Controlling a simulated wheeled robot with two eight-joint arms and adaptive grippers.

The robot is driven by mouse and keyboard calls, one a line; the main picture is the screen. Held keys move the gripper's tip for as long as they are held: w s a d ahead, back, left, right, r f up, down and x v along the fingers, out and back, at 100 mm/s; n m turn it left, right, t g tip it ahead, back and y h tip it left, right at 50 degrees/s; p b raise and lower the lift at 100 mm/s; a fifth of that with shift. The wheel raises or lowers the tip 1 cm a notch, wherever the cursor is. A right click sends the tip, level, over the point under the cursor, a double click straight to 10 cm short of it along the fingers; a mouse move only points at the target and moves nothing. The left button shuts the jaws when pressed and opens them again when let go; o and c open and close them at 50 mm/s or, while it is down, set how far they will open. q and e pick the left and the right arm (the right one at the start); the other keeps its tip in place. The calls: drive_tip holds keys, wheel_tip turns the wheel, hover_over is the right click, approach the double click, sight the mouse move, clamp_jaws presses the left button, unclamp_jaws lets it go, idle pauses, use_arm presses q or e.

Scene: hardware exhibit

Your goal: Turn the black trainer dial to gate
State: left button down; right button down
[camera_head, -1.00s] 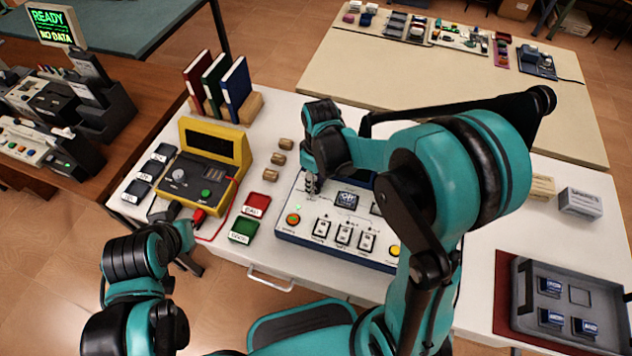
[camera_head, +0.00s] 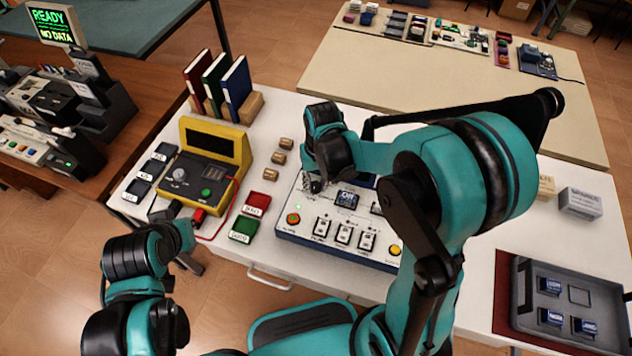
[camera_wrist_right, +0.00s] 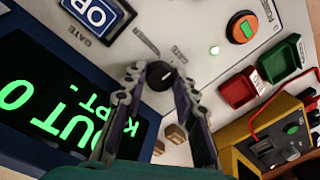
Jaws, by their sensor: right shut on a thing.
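The black trainer dial (camera_wrist_right: 160,75) is round with a white pointer mark and sits on the white trainer panel (camera_wrist_right: 215,65). A small "GATE" label is printed near its upper right in the right wrist view. My right gripper (camera_wrist_right: 160,80) has its fingertips on both sides of the dial and is shut on it.
A blue "OR" tile (camera_head: 347,199) and an orange-green button (camera_head: 293,219) are near the dial. A red tray (camera_head: 257,204) and a green tray (camera_head: 243,230) lie left of the trainer. A yellow tester (camera_head: 213,160) stands farther left. A grey tile tray (camera_head: 520,285) is at right.

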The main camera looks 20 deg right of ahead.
sight(320, 188)
idle(0.4)
drive_tip(key=c, duration=1.2)
unclamp_jaws()
drive_tip(key=r, duration=1.2)
drive_tip(key=shift+d, duration=0.35)
drive_tip(key=s+d+t, duration=0.1)
drive_tip(key=s+t, duration=0.1)
drive_tip(key=s, duration=0.1)
drive_tip(key=s+d+t, duration=0.1)
drive_tip(key=s+t, duration=0.1)
drive_tip(key=s, duration=0.1)
drive_tip(key=s+d+t, duration=0.1)
drive_tip(key=s+t, duration=0.2)
drive_tip(key=s, duration=0.1)
drive_tip(key=shift+s+d+r+h, duration=0.1)
drive_tip(key=shift+d+r+h, duration=0.2)
drive_tip(key=shift+d, duration=0.1)
